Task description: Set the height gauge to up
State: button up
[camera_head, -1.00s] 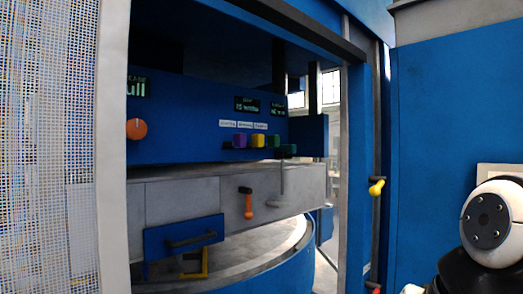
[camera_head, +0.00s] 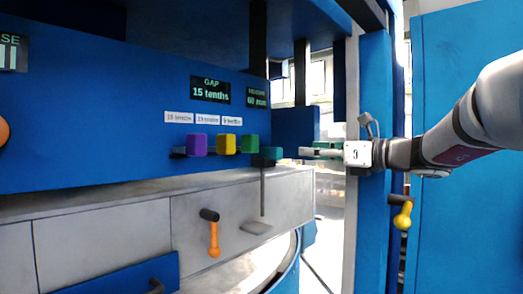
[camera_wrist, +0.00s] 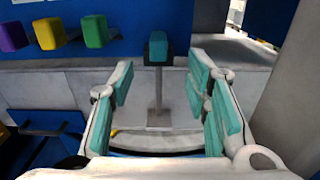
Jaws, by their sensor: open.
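The likely height gauge is a dark teal block (camera_head: 267,156) on a thin vertical rod with a small flat foot, at the front of the grey bed. Its display above reads 60 mm. In the wrist view the block (camera_wrist: 158,48) is upright, centred between and beyond the fingers. My gripper (camera_head: 304,153) is to its right in the head view, pointing left at about block height, with a small visible gap. In the wrist view my gripper (camera_wrist: 160,78) has its teal-padded fingers wide apart with nothing between them.
Purple (camera_head: 196,145), yellow (camera_head: 226,144) and green (camera_head: 250,144) blocks stand left of the gauge under small labels. An orange-handled lever (camera_head: 213,236) is below on the grey front. A yellow-handled lever (camera_head: 403,216) hangs on the blue post (camera_head: 375,110), below my arm.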

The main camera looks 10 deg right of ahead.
aim_at(280, 151)
jog(key=x, duration=1.1)
jog(key=shift+w+a+p, duration=0.1)
jog(key=shift+a+p, duration=0.1)
jog(key=shift+p, duration=0.15)
grip_shut()
